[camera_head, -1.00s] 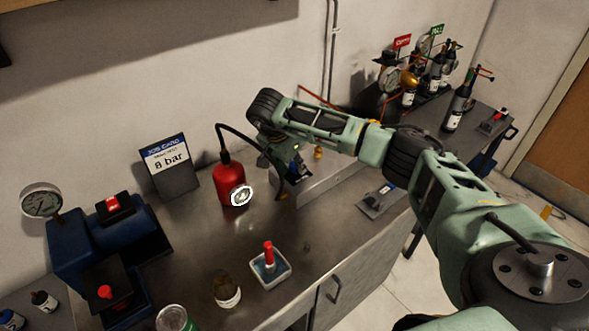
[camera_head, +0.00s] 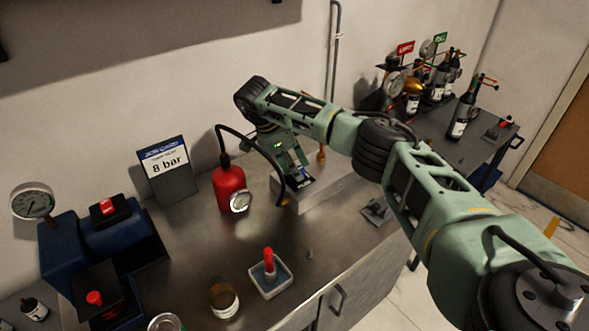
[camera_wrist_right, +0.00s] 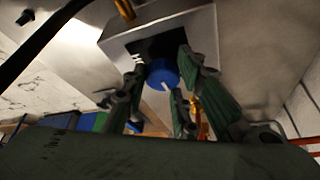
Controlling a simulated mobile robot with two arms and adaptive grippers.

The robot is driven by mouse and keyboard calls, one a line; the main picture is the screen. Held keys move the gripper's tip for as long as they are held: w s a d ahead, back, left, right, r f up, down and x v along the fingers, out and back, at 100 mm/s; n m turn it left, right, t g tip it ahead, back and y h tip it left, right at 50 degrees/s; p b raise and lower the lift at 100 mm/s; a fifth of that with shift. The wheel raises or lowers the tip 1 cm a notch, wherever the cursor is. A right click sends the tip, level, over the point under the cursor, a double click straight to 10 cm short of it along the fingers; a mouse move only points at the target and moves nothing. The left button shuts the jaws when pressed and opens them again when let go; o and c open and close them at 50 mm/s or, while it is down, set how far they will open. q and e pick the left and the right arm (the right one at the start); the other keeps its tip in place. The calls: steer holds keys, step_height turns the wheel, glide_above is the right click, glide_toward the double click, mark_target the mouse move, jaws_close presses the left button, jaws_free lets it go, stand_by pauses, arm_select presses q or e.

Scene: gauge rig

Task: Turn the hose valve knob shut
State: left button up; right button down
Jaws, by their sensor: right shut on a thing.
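The hose valve knob (camera_wrist_right: 162,74) is a blue round knob with a white mark, seen in the right wrist view on a dark panel of a grey metal box. The fingers also show in the right wrist view (camera_wrist_right: 165,88). The knob is largely hidden in the head view. My left gripper is not in view.
A red cylinder (camera_head: 229,186) with a black hose stands just left of my gripper. A job card (camera_head: 168,170) reads 8 bar. A tray (camera_head: 270,289) with a red-handled tool, a bottle and a blue rig stand nearer.

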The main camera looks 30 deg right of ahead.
steer(key=shift+s+f, duration=0.25)
steer(key=c, duration=1.6)
jaws_free()
steer(key=shift+s, duration=0.1)
steer(key=shift+o, duration=0.2)
steer(key=shift+r, duration=0.15)
steer(key=shift+r, duration=0.15)
steer(key=v, duration=1.1)
steer(key=shift+w+r, duration=0.2)
steer(key=shift+r, duration=0.15)
steer(key=shift+a, duration=0.1)
